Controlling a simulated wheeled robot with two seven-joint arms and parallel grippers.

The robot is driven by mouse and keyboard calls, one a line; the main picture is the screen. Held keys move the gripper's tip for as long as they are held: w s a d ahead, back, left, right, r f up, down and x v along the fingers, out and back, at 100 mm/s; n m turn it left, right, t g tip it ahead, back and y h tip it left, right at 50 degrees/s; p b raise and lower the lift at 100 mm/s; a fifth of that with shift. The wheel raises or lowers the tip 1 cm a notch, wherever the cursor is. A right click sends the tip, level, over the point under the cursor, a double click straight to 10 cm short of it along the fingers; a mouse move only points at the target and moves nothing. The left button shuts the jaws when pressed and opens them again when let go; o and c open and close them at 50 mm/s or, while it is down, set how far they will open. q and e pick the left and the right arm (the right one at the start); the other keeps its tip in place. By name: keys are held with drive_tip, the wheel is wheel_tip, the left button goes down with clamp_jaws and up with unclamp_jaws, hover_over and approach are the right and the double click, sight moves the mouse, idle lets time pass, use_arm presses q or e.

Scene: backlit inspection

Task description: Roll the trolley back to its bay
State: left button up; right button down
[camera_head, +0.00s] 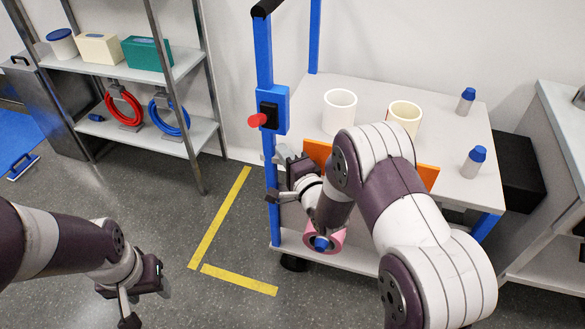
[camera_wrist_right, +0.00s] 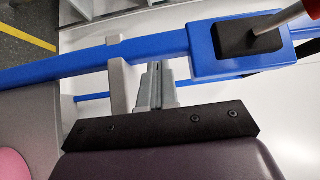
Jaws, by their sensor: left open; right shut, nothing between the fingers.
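The trolley (camera_head: 322,84) has blue posts, a pale top and a lower shelf, and stands right of centre. Its near-left blue post (camera_head: 265,60) carries a black handle (camera_head: 266,8) and a blue box with a red knob (camera_head: 257,121). Yellow tape (camera_head: 222,214) makes an L on the floor, with bare floor between its long line and the trolley. Contact is unclear. My left gripper (camera_head: 141,300) is open over the floor.
On the trolley top stand two cream cups (camera_head: 340,108) (camera_head: 404,119) and two blue-capped bottles (camera_head: 466,101) (camera_head: 474,161). An orange panel (camera_head: 428,176) and a pink roll (camera_head: 338,238) are partly behind my right arm. Shelving (camera_head: 188,62) stands left, a counter (camera_head: 560,125) right.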

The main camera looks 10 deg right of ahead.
drive_tip(key=shift+w+a, duration=0.1)
drive_tip(key=shift+w, duration=0.5)
drive_tip(key=shift+a, duration=0.15)
drive_tip(key=shift+w+a, duration=0.1)
drive_tip(key=shift+a, duration=0.1)
drive_tip(key=w+a+b, duration=0.3)
drive_tip(key=w+a, duration=0.3)
drive_tip(key=a, duration=0.5)
drive_tip(key=w+a+b, duration=0.3)
drive_tip(key=w+a, duration=0.4)
drive_tip(key=a, duration=0.4)
drive_tip(key=shift+w+r, duration=0.25)
drive_tip(key=shift+r, duration=0.2)
drive_tip(key=shift+f, duration=0.1)
